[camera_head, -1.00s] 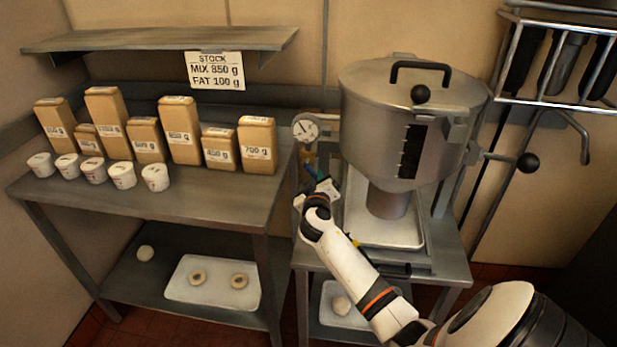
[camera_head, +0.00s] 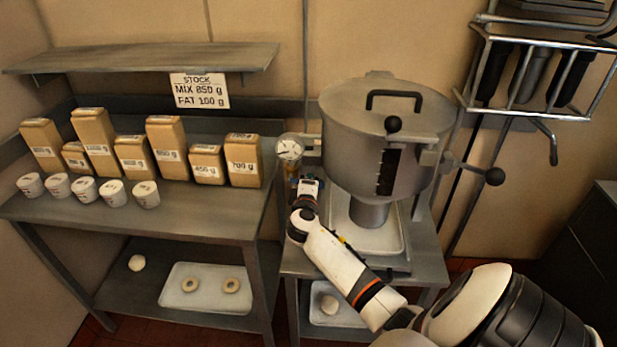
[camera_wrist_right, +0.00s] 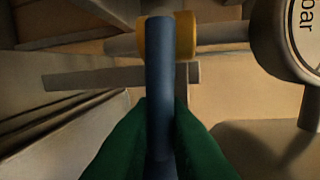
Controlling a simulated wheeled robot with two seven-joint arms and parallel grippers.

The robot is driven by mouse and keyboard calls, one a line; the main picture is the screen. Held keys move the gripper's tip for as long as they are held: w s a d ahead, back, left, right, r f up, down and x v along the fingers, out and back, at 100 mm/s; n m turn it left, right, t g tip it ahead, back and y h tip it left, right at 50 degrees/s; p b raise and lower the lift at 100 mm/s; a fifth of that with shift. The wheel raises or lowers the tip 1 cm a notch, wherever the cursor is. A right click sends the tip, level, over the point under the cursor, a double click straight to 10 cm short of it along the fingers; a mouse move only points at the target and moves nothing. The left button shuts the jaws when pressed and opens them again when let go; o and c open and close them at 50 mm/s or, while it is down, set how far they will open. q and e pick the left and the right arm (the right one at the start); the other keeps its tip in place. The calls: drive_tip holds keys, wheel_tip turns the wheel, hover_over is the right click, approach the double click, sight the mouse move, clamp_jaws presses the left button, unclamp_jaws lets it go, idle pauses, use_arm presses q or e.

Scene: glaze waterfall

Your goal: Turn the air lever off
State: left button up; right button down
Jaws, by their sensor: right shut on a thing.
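The air lever (camera_wrist_right: 170,70) is a blue bar. In the right wrist view it stands upright from a yellow hub (camera_wrist_right: 182,36), across a level grey pipe (camera_wrist_right: 120,75). The green fingertips of my right gripper (camera_wrist_right: 162,140) are shut on the lower part of the lever, one on each side. In the head view my right gripper (camera_head: 308,187) is just below the round pressure gauge (camera_head: 290,149), left of the steel hopper (camera_head: 360,140). The gripper's own body mostly hides the lever there. My left gripper is not in view.
The gauge's edge also shows in the wrist view (camera_wrist_right: 290,35), close to the right of the lever. A table (camera_head: 190,215) with brown bags and white cups stands to the left. The hopper's black-knobbed handle (camera_head: 494,176) sticks out at right.

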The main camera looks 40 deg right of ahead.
drive_tip(key=shift+r+n, duration=0.2)
drive_tip(key=shift+n, duration=0.3)
drive_tip(key=c, duration=1.5)
unclamp_jaws()
drive_tip(key=shift+o, duration=0.2)
drive_tip(key=b+v, duration=0.1)
drive_tip(key=v, duration=1.1)
drive_tip(key=shift+b, duration=0.3)
